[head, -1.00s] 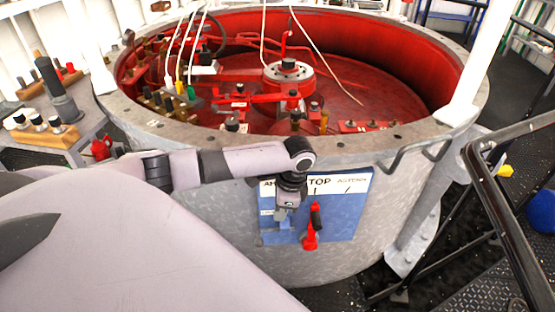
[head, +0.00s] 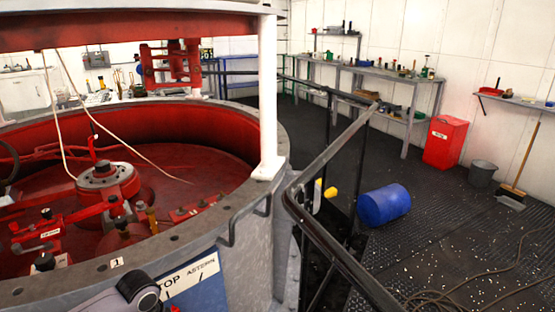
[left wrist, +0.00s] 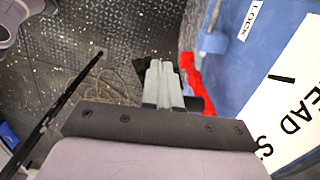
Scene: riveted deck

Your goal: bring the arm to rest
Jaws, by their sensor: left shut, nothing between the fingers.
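My left gripper (left wrist: 162,84) shows in the left wrist view, fingers together with nothing between them. The red lever (left wrist: 188,72) is right beside it, partly hidden behind the fingers; I cannot tell whether they touch. The blue panel (left wrist: 235,70) with white labels fills the right of that view. In the head view only the top of the panel (head: 205,290), with "TOP" and "ASTERN" on its label, shows at the bottom edge, partly behind my left arm. The left gripper and the lever are outside the head view. My right gripper is in no frame.
The round tank (head: 235,210) with a red interior stands at left. A dark handrail (head: 330,150) runs close to its right side. Beyond it are a blue drum (head: 384,205), a red bin (head: 445,142), a grey bucket (head: 481,173) and a broom (head: 520,165). Open deck lies at right.

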